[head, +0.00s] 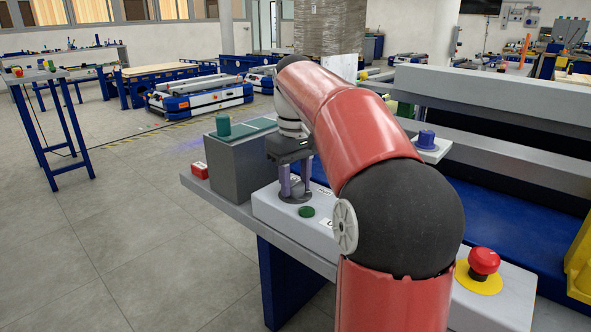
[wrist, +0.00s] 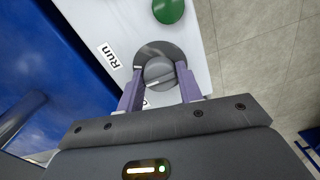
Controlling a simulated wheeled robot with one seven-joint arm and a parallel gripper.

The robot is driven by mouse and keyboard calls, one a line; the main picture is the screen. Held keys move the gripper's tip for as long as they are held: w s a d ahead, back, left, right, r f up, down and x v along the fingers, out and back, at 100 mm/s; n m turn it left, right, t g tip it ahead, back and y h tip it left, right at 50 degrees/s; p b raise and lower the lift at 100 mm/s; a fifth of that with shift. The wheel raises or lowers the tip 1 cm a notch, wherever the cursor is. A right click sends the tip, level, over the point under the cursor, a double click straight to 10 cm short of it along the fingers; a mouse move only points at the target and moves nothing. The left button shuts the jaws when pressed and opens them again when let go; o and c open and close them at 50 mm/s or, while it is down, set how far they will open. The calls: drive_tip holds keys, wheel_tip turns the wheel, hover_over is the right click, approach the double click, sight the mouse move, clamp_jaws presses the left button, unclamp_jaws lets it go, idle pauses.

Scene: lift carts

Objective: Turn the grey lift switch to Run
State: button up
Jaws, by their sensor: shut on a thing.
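The grey lift switch (wrist: 159,69) is a round knob on a darker round base, on the white control panel (wrist: 85,12). My gripper (wrist: 161,82) is shut on the knob, with one purple finger on each side of it. A "Run" label (wrist: 109,57) lies left of the switch in the wrist view. A second label below it is mostly hidden by a finger. A pale mark shows on the knob, but I cannot tell which label it points at. In the head view my gripper (head: 294,187) reaches down onto the panel (head: 270,203), and its fingers largely hide the switch.
A green button (head: 307,212) sits beside the switch. A red emergency button (head: 483,262) on a yellow disc is at the right. A grey box (head: 240,168) with a green cylinder (head: 223,123) stands behind. A blue knob (head: 426,139) is beyond my arm.

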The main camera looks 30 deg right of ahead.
sight(295, 183)
drive_tip(key=m+p, duration=0.2)
drive_tip(key=m, duration=0.2)
drive_tip(key=shift+r+p, duration=0.2)
drive_tip(key=shift+p, duration=0.1)
drive_tip(key=shift+f+m+p, duration=0.1)
drive_tip(key=shift+m+p, duration=0.4)
drive_tip(key=shift+m, duration=0.4)
drive_tip(key=o, duration=1)
drive_tip(key=shift+f, duration=0.1)
wheel_tip(295, 183, up, 8)
drive_tip(key=shift+f+p, duration=0.1)
drive_tip(key=shift+p, duration=0.45)
